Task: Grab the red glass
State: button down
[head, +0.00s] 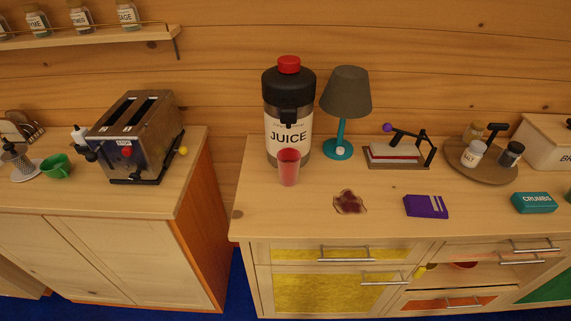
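The red glass (289,168) is a translucent red tumbler. It stands upright on the right-hand wooden counter (275,213), directly in front of the juice dispenser (275,127), and covers part of the dispenser's lower front. The dispenser has a black top, a red cap and a white JUICE label. The glass looks empty, but I cannot tell for sure. My gripper is not in view.
A dark lamp (346,92) with a teal stem stands right of the dispenser. A gap separates this counter from the one with the toaster (135,140). One drawer (470,267) appears open.

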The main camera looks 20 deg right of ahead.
aim_at(288, 159)
jog(key=i+j+u, duration=0.1)
jog(key=i+j, duration=0.35)
jog(key=i, duration=0.15)
jog(key=j+z, duration=0.4)
jog(key=j, duration=0.75)
jog(key=i, duration=0.05)
